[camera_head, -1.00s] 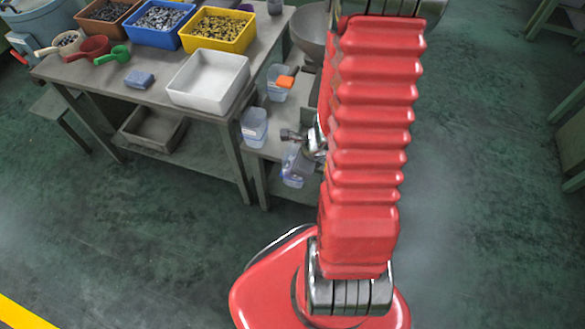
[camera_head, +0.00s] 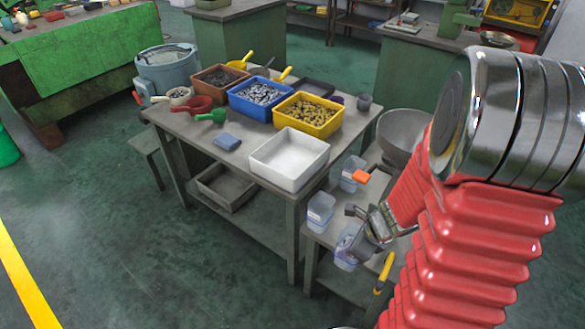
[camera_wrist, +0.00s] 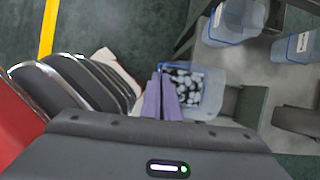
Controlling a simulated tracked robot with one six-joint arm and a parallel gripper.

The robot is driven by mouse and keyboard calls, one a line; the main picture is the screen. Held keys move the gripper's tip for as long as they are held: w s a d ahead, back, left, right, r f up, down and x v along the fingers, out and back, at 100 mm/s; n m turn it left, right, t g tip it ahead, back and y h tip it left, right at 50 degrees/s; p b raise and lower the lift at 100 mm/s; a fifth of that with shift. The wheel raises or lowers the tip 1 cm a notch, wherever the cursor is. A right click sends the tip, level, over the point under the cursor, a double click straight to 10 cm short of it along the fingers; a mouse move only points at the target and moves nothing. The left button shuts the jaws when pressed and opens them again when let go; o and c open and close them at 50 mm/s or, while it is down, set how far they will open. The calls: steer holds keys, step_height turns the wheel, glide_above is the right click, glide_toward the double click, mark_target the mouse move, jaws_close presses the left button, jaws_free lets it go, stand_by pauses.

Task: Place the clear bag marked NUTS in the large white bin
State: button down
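My gripper (camera_wrist: 162,98) shows two lavender fingers close together in the wrist view, with nothing clearly seen between them. They are beside or over the left part of a clear container (camera_wrist: 205,98) holding dark and pale pieces. In the head view, my gripper's metal body (camera_head: 368,238) is just right of a clear container (camera_head: 346,252) on the lower bench, and its fingertips are hard to make out. I cannot read NUTS anywhere, so I cannot tell which clear thing is the bag. The large white bin (camera_head: 290,178) stands empty at the table's front right corner.
Blue (camera_head: 262,108) and yellow (camera_head: 308,128) bins of parts stand behind the white bin. Two more clear containers (camera_head: 320,208) (camera_head: 352,168), one with an orange item, are on the lower bench. The floor ahead is clear.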

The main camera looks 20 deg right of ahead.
steer(key=w+r+n+g+y, duration=0.1)
steer(key=w+r+n+g, duration=0.2)
steer(key=r+n, duration=0.45)
steer(key=w+r+n+g, duration=0.2)
steer(key=w+r+n, duration=0.1)
steer(key=r+n, duration=0.4)
steer(key=w+a+f+n+g+h, duration=0.3)
steer(key=w+a+f+n, duration=0.1)
steer(key=w+a+n, duration=0.8)
steer(key=shift+w+a+n, duration=0.4)
steer(key=shift+w+n, duration=0.2)
steer(key=shift+n, duration=0.25)
